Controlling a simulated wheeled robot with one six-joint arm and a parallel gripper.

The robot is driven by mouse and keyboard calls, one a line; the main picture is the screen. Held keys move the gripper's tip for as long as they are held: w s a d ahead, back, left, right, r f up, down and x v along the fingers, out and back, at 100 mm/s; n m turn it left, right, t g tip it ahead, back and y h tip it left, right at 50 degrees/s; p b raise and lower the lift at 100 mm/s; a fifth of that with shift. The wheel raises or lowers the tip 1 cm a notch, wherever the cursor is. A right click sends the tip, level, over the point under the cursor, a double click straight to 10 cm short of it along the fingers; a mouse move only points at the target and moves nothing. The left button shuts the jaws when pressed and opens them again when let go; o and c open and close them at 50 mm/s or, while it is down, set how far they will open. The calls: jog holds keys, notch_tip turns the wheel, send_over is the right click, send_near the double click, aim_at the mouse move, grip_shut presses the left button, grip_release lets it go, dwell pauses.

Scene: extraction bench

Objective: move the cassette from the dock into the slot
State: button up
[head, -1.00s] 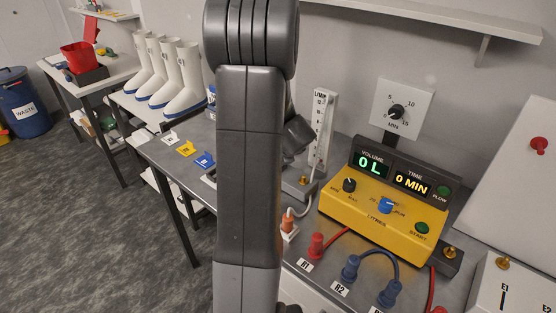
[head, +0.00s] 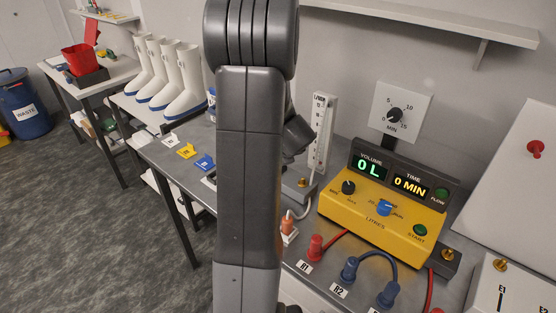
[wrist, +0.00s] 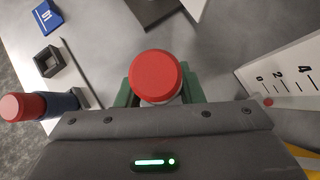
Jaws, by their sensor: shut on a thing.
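In the wrist view, a round red-topped piece with a pale body below it, seemingly the cassette (wrist: 157,76), sits between the green fingers of my gripper (wrist: 158,98). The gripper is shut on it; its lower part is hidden. A black square frame with an open middle (wrist: 48,60), possibly the slot, lies on a white plate to the upper left, apart from the gripper. I cannot tell which thing is the dock. In the head view my arm hides the gripper and the held piece.
A red-capped blue cylinder (wrist: 60,103) is at the wrist view's left. A white scale board (wrist: 290,80) stands to the right. In the head view, a yellow control box (head: 375,225) and coloured plugs (head: 316,246) occupy the bench's right; small blue (head: 205,162) and yellow (head: 187,151) tags stand left.

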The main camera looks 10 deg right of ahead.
jog(key=shift+r, duration=0.35)
jog(key=shift+r+p, duration=1.75)
jog(key=shift+p, duration=0.35)
jog(key=shift+r, duration=0.15)
jog(key=shift+a, duration=0.1)
